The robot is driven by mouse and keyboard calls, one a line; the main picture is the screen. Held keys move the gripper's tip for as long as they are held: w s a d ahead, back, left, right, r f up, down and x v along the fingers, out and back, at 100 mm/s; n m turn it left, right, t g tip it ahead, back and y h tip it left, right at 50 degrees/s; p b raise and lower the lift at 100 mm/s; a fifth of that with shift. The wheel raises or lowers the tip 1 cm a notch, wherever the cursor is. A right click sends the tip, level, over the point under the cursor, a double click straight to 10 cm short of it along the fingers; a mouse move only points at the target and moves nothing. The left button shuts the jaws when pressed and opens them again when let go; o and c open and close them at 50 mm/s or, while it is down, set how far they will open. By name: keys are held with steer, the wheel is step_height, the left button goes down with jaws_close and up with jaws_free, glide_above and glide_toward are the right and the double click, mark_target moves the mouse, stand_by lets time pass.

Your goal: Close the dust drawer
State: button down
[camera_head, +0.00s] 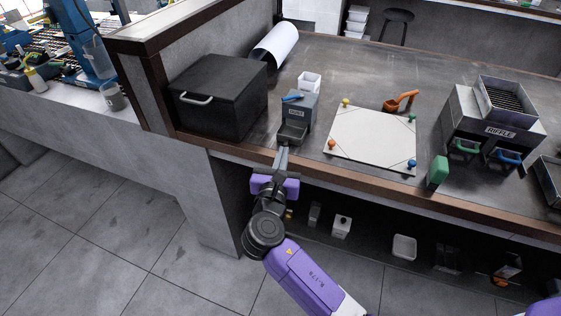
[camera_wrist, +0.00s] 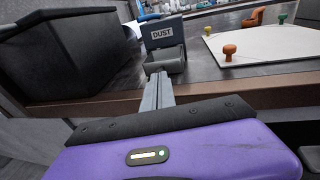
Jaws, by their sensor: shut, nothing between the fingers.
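The dust box (camera_head: 298,107) is a small grey unit labelled "DUST" on the bench, and it also shows in the wrist view (camera_wrist: 162,32). Its drawer (camera_head: 291,133) sticks out of the front toward the bench edge, and it shows in the wrist view (camera_wrist: 166,60) as an open grey tray with nothing seen inside. My gripper (camera_head: 284,149) is shut and empty, fingers together. In the wrist view its fingertips (camera_wrist: 158,75) point at the drawer's front. They are right at it; I cannot tell whether they touch.
A black box with a handle (camera_head: 222,92) stands close on the left. A white board with coloured knobs (camera_head: 371,139) lies on the right. A white container (camera_head: 309,80) stands behind the dust box. The bench's wooden front edge (camera_head: 235,151) runs below my gripper.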

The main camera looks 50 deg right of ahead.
mark_target(291, 139)
steer(key=shift+d, duration=0.1)
steer(key=shift+w+d+r, duration=0.1)
steer(key=shift+w+d, duration=0.05)
steer(key=shift+d, duration=0.15)
steer(key=p+x, duration=0.1)
steer(key=x, duration=0.1)
steer(key=p+x, duration=0.1)
steer(key=x, duration=0.1)
steer(key=s+x, duration=0.1)
steer(key=x, duration=0.1)
steer(key=shift+w+d+r+p, duration=0.15)
steer(key=shift+d+r+p, duration=0.15)
steer(key=shift+d+p, duration=0.1)
steer(key=shift+d+f, duration=0.1)
steer(key=shift+d, duration=0.15)
